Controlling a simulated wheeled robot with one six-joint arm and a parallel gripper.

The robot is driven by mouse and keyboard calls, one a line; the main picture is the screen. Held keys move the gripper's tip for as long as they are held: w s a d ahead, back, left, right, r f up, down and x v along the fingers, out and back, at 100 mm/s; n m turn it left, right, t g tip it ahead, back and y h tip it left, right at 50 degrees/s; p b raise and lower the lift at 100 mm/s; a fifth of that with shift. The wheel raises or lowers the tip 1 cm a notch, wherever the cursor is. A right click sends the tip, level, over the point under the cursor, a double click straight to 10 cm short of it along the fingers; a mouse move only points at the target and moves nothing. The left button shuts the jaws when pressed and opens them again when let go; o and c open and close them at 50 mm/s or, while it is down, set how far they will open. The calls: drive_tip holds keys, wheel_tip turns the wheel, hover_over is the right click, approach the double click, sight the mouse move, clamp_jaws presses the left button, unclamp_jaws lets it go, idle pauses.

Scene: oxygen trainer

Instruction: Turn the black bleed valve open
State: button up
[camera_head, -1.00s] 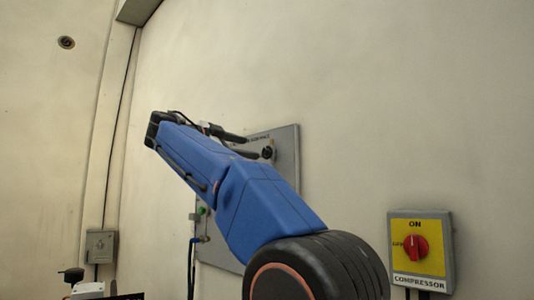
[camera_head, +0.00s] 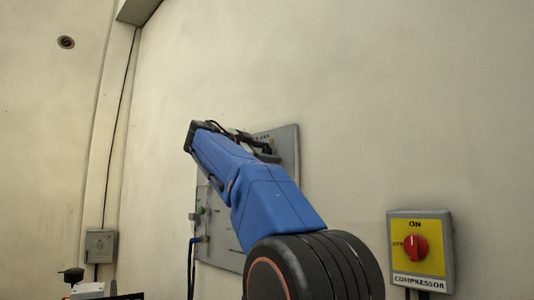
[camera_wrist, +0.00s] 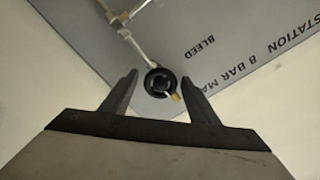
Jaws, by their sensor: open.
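The black bleed valve (camera_wrist: 160,82) is a small round knob with a pale mark and a brass-coloured tip at its lower right. It sits at the end of a thin metal pipe on a grey panel, near the word BLEED. My gripper (camera_wrist: 161,78) is open in the wrist view, with one finger on each side of the knob and a gap visible on both sides. I cannot tell how far the fingertips are from the panel. In the head view my arm covers much of the grey panel (camera_head: 287,150), and the knob cannot be made out there.
A yellow compressor box (camera_head: 420,250) with a red knob is on the wall at right. Blue fittings and hoses (camera_head: 194,243) hang at the panel's left edge. A small grey box (camera_head: 101,244) is on the wall at left.

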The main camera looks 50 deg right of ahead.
drive_tip(key=shift+c, duration=0.6)
drive_tip(key=c, duration=0.9)
